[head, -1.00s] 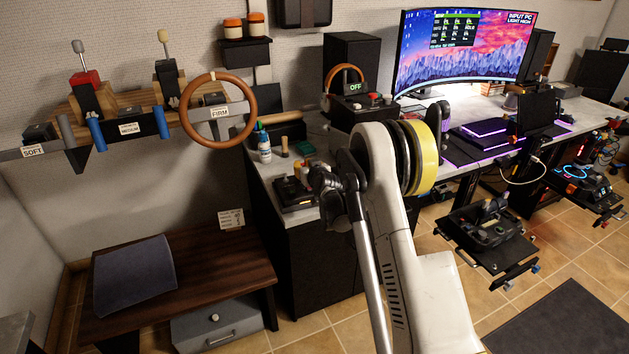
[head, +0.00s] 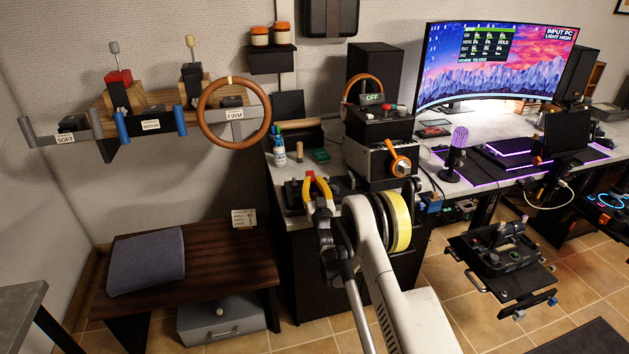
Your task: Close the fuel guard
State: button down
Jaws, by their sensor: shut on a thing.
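My gripper (head: 318,190) is at the dark control panel (head: 292,200) on the left end of the grey desk, left of the orange lever box. Its yellow parts stand up over the panel. A small red piece (head: 309,179) shows right at the tips and looks like the fuel guard. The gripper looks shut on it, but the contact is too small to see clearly. How far the guard is raised cannot be told. My own wrist and forearm cover the panel's right and front parts.
A box with an orange lever (head: 398,165) stands right of my gripper. A white bottle (head: 279,152) and a green block (head: 320,156) are behind it. The wall rack with a brown steering wheel (head: 233,113) is to the upper left. A wooden bench (head: 230,258) is below left.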

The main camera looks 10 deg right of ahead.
jog(key=shift+a, duration=0.1)
jog(key=c, duration=1.3)
grip_release()
jog(key=shift+c, duration=0.2)
jog(key=s, duration=0.2)
jog(key=s+f, duration=0.1)
jog(key=s, duration=0.4)
jog(key=shift+s+a+f, duration=0.15)
jog(key=shift+a+f, duration=0.1)
jog(key=shift+r, duration=0.1)
